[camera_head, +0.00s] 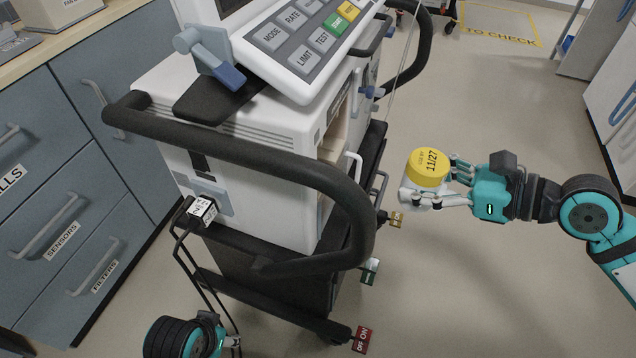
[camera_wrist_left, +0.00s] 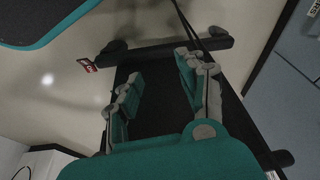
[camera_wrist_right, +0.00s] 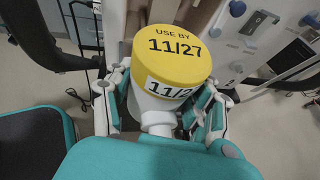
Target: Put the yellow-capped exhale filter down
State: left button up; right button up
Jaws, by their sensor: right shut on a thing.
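The exhale filter (camera_head: 427,169) has a yellow cap marked 11/27 and a white body. My right gripper (camera_head: 440,190) is shut on it and holds it in the air, right of the ventilator cart. In the right wrist view the filter (camera_wrist_right: 171,62) sits between the fingers of the right gripper (camera_wrist_right: 160,115), cap facing the camera and "USE BY" readable. My left gripper (camera_wrist_left: 160,95) is open and empty in the left wrist view, with the dark cart base behind it.
The ventilator (camera_head: 240,150) stands on a cart with a black handle rail (camera_head: 300,178). Tags (camera_head: 362,340) hang low at the cart's right side. Drawers (camera_head: 60,225) line the left under a counter. The floor at right is open, with a yellow "TO CHECK" area (camera_head: 500,28) at the back.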

jog(key=shift+f+b, duration=0.55)
jog(key=shift+f, duration=0.15)
jog(key=shift+w+a+r, duration=0.1)
jog(key=shift+w+a, duration=0.05)
jog(key=shift+a, duration=0.05)
pick_arm(q)
jog(key=shift+s+r+p, duration=0.1)
jog(key=shift+r+p, duration=0.1)
jog(key=shift+p, duration=0.35)
pick_arm(e)
jog(key=w+a, duration=0.3)
jog(key=a, duration=0.2)
jog(key=w+a, duration=0.3)
jog(key=a, duration=0.2)
jog(key=w+a, duration=0.3)
jog(key=a, duration=0.2)
jog(key=shift+w+f, duration=0.2)
jog(key=shift+f, duration=0.1)
jog(key=shift+f, duration=0.15)
jog(key=o, duration=0.9)
jog(key=shift+c, duration=0.2)
jog(key=o, duration=0.5)
jog(key=shift+c, duration=0.2)
pick_arm(q)
jog(key=shift+s+r, duration=0.1)
jog(key=shift+r, duration=0.3)
